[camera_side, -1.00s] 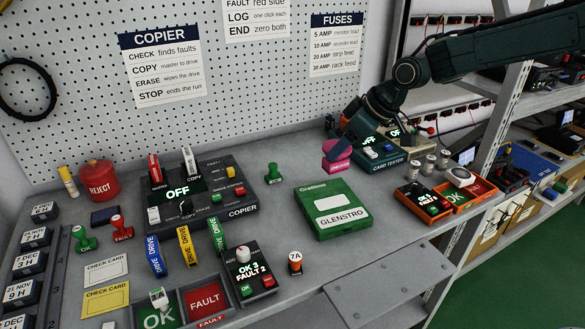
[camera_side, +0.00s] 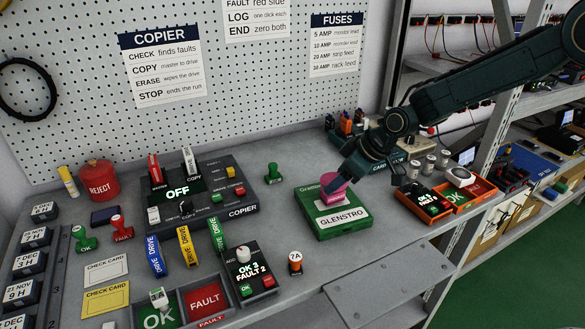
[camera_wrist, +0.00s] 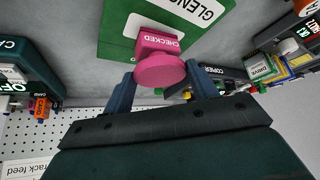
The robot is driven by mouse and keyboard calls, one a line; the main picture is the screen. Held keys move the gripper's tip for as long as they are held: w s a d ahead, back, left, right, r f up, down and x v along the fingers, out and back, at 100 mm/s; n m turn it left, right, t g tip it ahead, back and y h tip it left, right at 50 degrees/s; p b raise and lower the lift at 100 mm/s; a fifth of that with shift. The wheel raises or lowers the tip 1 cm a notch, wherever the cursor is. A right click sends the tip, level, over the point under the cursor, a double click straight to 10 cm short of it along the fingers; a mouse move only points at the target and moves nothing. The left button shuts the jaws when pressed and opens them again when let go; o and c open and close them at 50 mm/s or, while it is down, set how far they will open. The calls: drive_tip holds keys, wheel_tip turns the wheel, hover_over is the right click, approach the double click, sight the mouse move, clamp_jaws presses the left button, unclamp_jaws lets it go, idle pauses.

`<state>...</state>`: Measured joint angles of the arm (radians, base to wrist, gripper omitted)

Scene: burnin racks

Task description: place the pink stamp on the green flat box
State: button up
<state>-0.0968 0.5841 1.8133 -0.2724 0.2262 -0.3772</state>
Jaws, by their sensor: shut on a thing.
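The pink stamp (camera_side: 334,188) is between the fingers of my gripper (camera_side: 341,181), which is shut on it. In the side view it is over the back part of the green flat box (camera_side: 345,228), close to the top. I cannot tell whether it touches the box. In the wrist view the pink stamp (camera_wrist: 160,62) shows its round end and a side marked "CHECKED", held between the two fingers of my gripper (camera_wrist: 160,88). The green flat box (camera_wrist: 118,38) lies beyond it. The box is marked "GLENSTRO" and lies flat on the bench.
The copier (camera_side: 240,209) stands left of the box. A green stamp (camera_side: 273,174) is behind it, and a small item marked 7A (camera_side: 295,262) is in front on the left. Orange trays (camera_side: 468,197) sit at the right.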

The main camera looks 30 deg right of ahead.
drive_tip(key=shift+f, duration=0.3)
drive_tip(key=shift+f, duration=0.15)
drive_tip(key=o, duration=1)
drive_tip(key=shift+s+d+r, duration=0.15)
drive_tip(key=shift+r, duration=0.45)
drive_tip(key=shift+v, duration=5.55)
drive_tip(key=shift+s, duration=0.1)
